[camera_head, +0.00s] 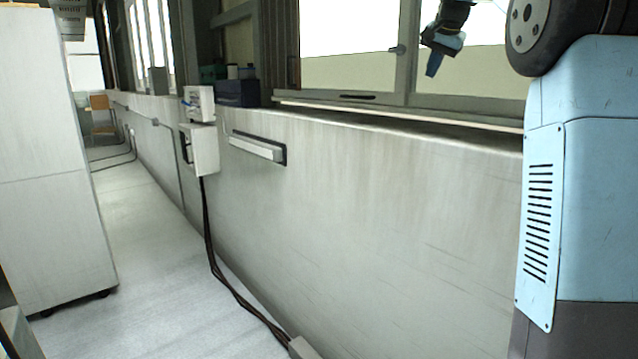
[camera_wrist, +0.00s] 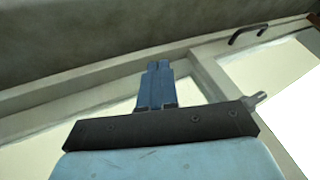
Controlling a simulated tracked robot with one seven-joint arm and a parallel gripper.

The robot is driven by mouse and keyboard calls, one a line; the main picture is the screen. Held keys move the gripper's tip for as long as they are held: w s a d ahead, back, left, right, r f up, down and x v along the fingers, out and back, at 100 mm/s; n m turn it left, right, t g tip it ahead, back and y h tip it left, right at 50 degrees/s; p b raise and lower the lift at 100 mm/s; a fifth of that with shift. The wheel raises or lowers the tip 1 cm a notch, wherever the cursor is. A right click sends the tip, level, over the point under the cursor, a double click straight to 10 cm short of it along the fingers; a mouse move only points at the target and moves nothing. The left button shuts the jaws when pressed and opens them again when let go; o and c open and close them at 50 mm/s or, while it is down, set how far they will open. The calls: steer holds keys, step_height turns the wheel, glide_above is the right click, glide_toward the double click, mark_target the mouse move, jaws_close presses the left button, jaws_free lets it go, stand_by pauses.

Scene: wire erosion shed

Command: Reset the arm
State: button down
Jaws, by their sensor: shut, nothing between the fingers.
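My gripper (camera_head: 433,64) shows at the top right of the head view, in front of the window, with its blue fingers pointing down. In the wrist view my gripper (camera_wrist: 156,66) is at the centre, its two blue fingers together and nothing between them. It appears apart from the window frame and sill behind it. Part of my arm is cut off by the top edge of the head view.
The window (camera_head: 350,40) has a latch handle (camera_head: 397,49) near my gripper, and a sill (camera_head: 400,113) runs below it. A wall box (camera_head: 200,150) with hanging cables (camera_head: 212,250) is further left. A white cabinet (camera_head: 50,150) stands at left, with open floor (camera_head: 150,240) between.

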steer(key=s+a+f+n, duration=0.2)
steer(key=s+f, duration=0.7)
steer(key=s, duration=0.5)
steer(key=s+a+f+n+g, duration=0.1)
steer(key=s+a+f+n, duration=0.2)
steer(key=s+f, duration=0.6)
steer(key=s+a+f+n, duration=0.2)
steer(key=s+f, duration=0.7)
steer(key=s, duration=1.2)
steer(key=shift+a+f+n, duration=0.3)
steer(key=shift+a+n, duration=0.1)
steer(key=shift+a, duration=0.25)
steer(key=shift+s, duration=0.1)
